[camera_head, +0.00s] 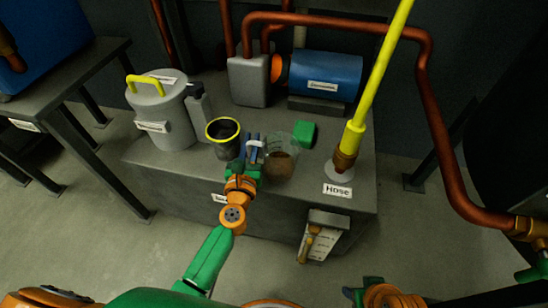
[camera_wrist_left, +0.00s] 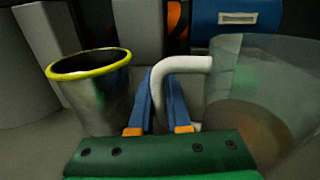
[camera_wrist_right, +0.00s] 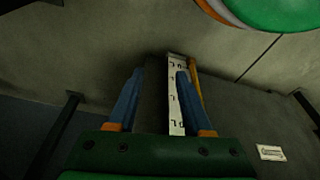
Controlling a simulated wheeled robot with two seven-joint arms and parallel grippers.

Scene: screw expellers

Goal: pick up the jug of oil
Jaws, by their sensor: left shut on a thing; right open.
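The jug of oil (camera_head: 281,158) is a clear jug with brown contents low inside and a white handle. It stands on the grey bench, and it also shows at the right of the left wrist view (camera_wrist_left: 262,95). My left gripper (camera_head: 253,140) is at the jug's left side, shut on its white handle (camera_wrist_left: 182,66). The blue fingers (camera_wrist_left: 162,102) lie on either side of the handle's lower part. My right gripper (camera_wrist_right: 160,75) is open and empty, low in front of the bench. Only a little of it shows at the head view's bottom edge.
A dark cup with a yellow rim (camera_head: 223,134) stands close left of my left gripper. A grey canister (camera_head: 165,118) is farther left. A green block (camera_head: 304,133), blue motor (camera_head: 325,74) and yellow hose (camera_head: 372,85) stand behind and right. A copper pipe (camera_head: 437,130) arches over the right.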

